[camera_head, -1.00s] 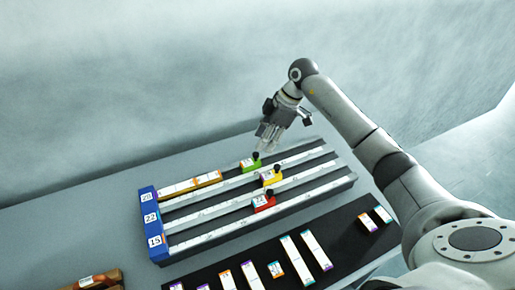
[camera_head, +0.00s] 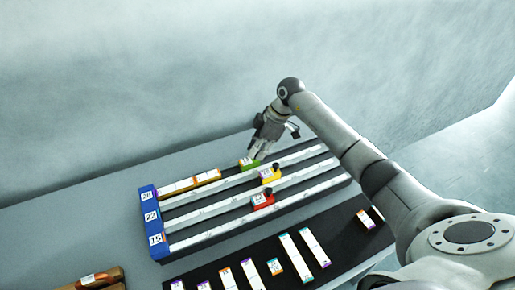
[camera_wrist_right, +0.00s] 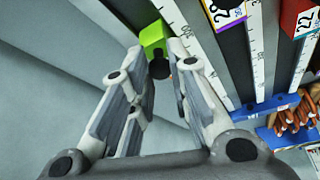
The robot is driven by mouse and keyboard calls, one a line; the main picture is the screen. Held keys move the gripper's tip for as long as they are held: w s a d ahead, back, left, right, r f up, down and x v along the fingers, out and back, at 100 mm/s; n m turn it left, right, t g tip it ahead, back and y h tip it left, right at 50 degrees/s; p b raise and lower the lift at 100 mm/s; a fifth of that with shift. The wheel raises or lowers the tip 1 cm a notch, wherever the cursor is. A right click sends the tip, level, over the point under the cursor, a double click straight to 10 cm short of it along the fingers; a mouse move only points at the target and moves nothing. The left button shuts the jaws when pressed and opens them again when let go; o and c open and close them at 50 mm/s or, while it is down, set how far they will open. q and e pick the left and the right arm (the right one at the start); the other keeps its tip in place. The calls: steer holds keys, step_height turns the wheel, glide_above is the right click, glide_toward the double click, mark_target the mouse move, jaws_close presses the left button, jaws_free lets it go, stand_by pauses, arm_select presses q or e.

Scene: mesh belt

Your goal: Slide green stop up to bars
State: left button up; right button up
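In the right wrist view, the green stop (camera_wrist_right: 153,34) shows just beyond the fingertips. Its black knob (camera_wrist_right: 159,66) stands between the two fingers (camera_wrist_right: 158,52), which look apart with gaps beside it. My left gripper is not in view.
A yellow stop (camera_head: 267,175) and a red stop (camera_head: 262,201) sit in the nearer tracks. A blue end block (camera_head: 152,218) with number labels closes the left end. A black mat (camera_head: 340,236) with several loose bars lies in front. A brown object (camera_head: 100,280) is at bottom left.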

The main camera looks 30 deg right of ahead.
jaws_close()
steer(key=shift+a+r, duration=0.1)
steer(key=shift+a, duration=0.1)
steer(key=a+p, duration=0.1)
steer(key=a, duration=0.2)
steer(key=a+p, duration=0.2)
steer(key=a, duration=0.2)
steer(key=shift+w, duration=0.2)
steer(key=shift+a, duration=0.2)
steer(key=shift+o, duration=2.3)
jaws_free()
steer(key=shift+d, duration=0.1)
steer(key=o, duration=0.4)
steer(key=shift+d, duration=0.1)
